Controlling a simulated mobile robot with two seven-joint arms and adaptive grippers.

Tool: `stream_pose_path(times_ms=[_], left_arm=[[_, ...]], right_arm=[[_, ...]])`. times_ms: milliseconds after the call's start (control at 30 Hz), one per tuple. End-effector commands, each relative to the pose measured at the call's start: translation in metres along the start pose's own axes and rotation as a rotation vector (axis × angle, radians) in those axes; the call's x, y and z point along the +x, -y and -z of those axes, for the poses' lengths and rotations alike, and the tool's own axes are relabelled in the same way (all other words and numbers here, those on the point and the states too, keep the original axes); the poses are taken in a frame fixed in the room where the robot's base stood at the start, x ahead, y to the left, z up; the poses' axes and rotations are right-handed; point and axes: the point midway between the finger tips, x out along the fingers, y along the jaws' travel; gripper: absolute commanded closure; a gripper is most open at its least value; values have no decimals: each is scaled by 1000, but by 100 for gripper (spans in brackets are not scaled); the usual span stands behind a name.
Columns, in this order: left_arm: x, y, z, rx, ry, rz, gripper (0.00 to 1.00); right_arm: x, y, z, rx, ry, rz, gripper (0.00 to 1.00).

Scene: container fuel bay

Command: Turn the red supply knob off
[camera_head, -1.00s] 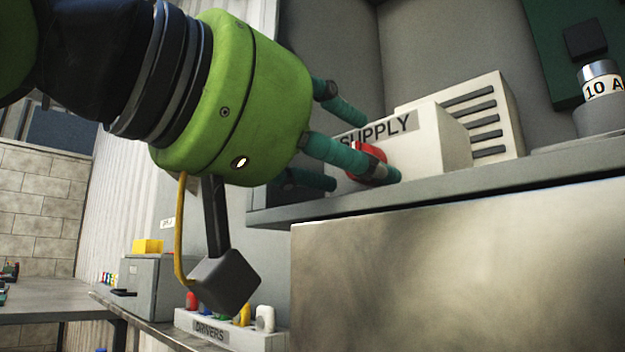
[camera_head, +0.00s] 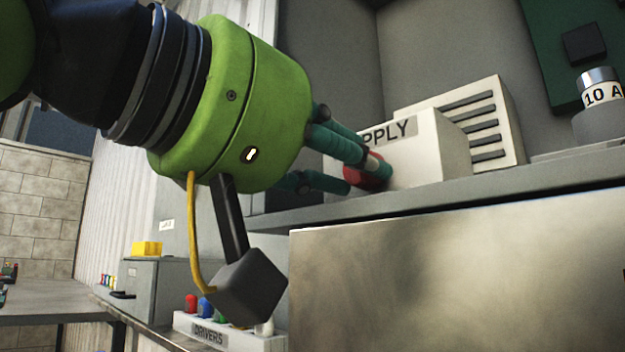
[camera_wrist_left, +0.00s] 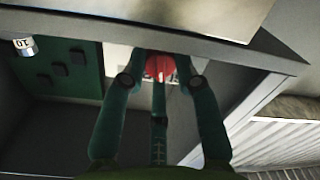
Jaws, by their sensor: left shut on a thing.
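The red supply knob (camera_head: 362,181) is on the front of the white supply box (camera_head: 428,150), whose label is partly covered by my gripper. My left gripper (camera_head: 372,172) has its teal fingers around the knob and is shut on it. In the left wrist view the red knob (camera_wrist_left: 159,67) sits between the fingertips of my left gripper (camera_wrist_left: 160,72). The fingers hide part of the knob, and I cannot read its setting. My right gripper is not in view.
The supply box stands on a grey shelf (camera_head: 450,194) beside a vented white unit (camera_head: 480,120). A 10 A fuse (camera_head: 601,88) stands at the right. Below are a drivers rack (camera_head: 215,333) and a grey box with a yellow block (camera_head: 147,248).

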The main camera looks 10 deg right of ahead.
Motion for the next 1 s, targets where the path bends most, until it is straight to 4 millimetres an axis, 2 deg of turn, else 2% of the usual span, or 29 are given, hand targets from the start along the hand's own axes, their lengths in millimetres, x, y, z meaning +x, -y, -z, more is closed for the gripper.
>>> stream_pose_path(times_ms=[33, 500, 1000], left_arm=[[-1, -1, 5, -38, -10, -3, 100], [-1, 0, 7, -327, 0, 1, 100], [-1, 0, 7, -386, 2, 2, 100]], right_arm=[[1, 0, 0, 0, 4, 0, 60], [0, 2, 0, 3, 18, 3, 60], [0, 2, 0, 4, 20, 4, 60]])
